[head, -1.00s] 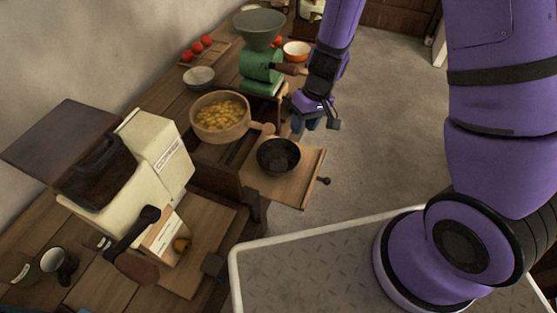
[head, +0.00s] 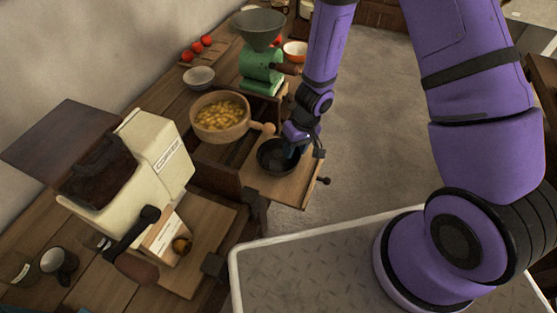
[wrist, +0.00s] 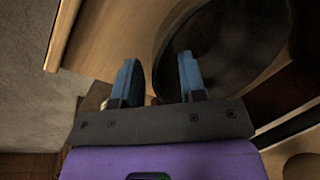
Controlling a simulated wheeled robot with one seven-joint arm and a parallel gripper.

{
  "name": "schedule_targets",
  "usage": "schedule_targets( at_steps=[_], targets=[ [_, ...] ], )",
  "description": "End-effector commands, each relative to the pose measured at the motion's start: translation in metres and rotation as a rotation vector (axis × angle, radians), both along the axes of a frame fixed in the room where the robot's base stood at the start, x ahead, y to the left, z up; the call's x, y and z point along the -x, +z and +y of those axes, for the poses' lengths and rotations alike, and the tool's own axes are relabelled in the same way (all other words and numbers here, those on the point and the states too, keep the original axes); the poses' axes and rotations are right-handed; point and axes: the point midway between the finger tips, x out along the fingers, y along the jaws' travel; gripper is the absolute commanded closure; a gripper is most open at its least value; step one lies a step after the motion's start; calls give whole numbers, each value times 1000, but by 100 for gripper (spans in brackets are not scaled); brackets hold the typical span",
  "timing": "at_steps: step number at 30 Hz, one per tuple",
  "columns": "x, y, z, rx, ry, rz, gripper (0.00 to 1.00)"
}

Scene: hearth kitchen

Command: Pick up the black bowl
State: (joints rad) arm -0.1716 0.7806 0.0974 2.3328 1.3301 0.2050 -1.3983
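The black bowl (head: 271,160) sits on a pulled-out wooden board (head: 287,188) at the counter's front edge. It also shows in the wrist view as a large dark round shape (wrist: 225,40). My gripper (head: 292,152) is over the bowl's right side. In the wrist view my gripper (wrist: 158,75) has its two blue fingers apart with nothing held between them. One finger lies over the board outside the bowl and the other overlaps the bowl's rim area. Whether the fingers touch the bowl cannot be told.
A wooden pot of yellow food (head: 220,115) with a handle stands behind the bowl. A green grinder (head: 261,70) is farther back. A cream coffee machine (head: 155,150) stands left. Open floor (head: 375,120) lies right of the board.

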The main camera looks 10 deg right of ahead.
Motion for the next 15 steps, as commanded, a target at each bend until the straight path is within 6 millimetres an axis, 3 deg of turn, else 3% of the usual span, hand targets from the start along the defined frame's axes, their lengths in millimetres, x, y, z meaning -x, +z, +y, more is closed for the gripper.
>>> schedule_targets(
  at_steps=[8, 13, 15],
  targets=[
    [0, -3, 1, 0, 0, 0, 62],
    [0, -3, 1, 0, -1, 0, 96],
    [0, -3, 1, 0, -1, 0, 100]
  ],
)
